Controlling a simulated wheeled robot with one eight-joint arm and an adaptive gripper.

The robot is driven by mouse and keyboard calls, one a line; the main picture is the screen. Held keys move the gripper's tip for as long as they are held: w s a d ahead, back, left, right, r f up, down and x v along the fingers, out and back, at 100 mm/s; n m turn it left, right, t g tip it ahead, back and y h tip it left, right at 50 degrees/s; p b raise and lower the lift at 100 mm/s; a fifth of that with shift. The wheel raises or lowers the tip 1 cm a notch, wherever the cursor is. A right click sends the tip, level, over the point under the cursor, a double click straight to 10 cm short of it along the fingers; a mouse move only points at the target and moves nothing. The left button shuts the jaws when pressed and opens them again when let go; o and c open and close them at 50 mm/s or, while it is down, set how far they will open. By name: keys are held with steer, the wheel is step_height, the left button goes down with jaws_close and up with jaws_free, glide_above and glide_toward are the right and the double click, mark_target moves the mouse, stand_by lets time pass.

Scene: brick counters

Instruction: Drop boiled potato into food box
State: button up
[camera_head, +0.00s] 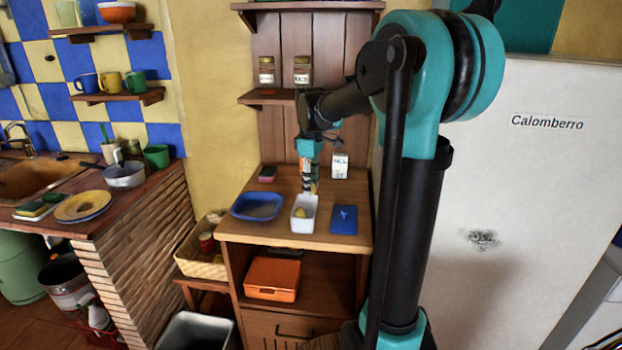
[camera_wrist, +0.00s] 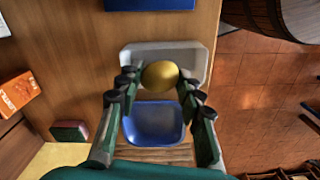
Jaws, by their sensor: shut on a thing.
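The boiled potato (camera_wrist: 160,74) is a smooth yellow lump between the fingers of my gripper (camera_wrist: 161,86) in the wrist view. My gripper is shut on it. A white open box (camera_wrist: 193,58), which I take for the food box, lies below and behind the potato. In the head view my gripper (camera_head: 310,184) points down over this white box (camera_head: 304,224) on the wooden counter. The potato (camera_head: 301,212) shows as a yellow spot at the box's opening. Its exact height above the box floor is hard to tell.
A blue dish (camera_head: 257,206) stands left of the white box, and a flat blue item (camera_head: 343,219) lies right. A carton (camera_head: 340,165) and a small red-green block (camera_head: 267,174) stand farther back. An orange box (camera_head: 271,279) sits on the shelf below.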

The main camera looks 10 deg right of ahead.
steer(key=o, duration=1.2)
step_height(320, 180, up, 12)
